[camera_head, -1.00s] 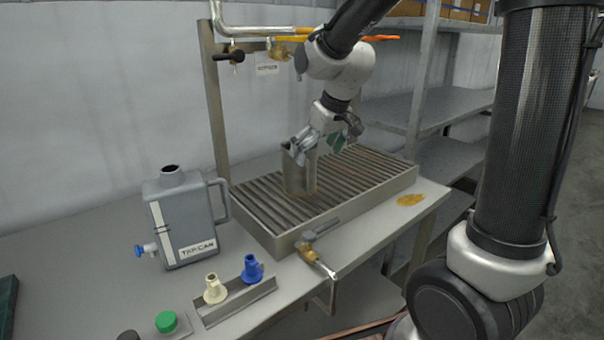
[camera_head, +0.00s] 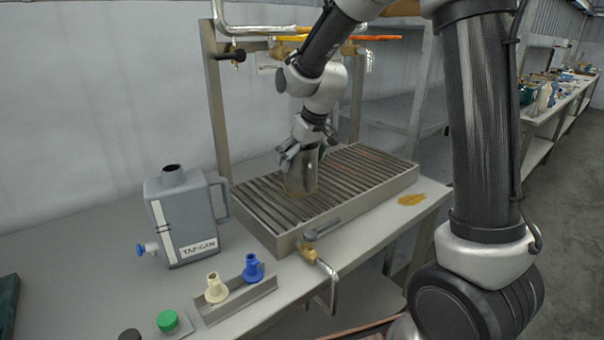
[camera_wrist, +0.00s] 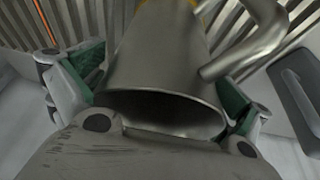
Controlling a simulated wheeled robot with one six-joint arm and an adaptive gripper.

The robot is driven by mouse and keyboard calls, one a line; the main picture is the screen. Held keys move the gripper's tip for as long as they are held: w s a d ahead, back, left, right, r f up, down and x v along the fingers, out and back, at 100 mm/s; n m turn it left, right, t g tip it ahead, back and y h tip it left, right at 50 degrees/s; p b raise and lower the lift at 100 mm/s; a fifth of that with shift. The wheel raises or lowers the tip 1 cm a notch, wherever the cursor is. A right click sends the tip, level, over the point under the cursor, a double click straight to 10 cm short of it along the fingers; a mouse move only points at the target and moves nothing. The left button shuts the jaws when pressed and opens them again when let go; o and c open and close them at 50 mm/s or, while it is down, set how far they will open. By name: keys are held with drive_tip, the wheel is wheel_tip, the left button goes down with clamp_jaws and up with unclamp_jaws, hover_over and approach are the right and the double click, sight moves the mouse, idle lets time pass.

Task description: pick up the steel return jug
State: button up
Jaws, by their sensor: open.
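The steel return jug (camera_head: 300,180) stands on the slatted drip tray (camera_head: 366,205) in the head view. In the wrist view the jug (camera_wrist: 163,62) fills the middle, its dark open mouth towards the camera and its curved handle to the right. My gripper (camera_head: 305,158) is open over the top of the jug. In the wrist view my gripper (camera_wrist: 165,90) has its green-padded fingers on either side of the jug's body near the rim. I cannot tell whether either pad touches it.
A grey can labelled TAP-CAN (camera_head: 182,220) stands left of the tray. A holder with a cream fitting (camera_head: 215,288) and a blue fitting (camera_head: 252,268) lies in front. A brass valve (camera_head: 308,250) sits at the tray's front edge. Pipework (camera_head: 285,35) runs above the tray.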

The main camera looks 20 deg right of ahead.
drive_tip(key=c, duration=1.2)
drive_tip(key=shift+c, duration=0.2)
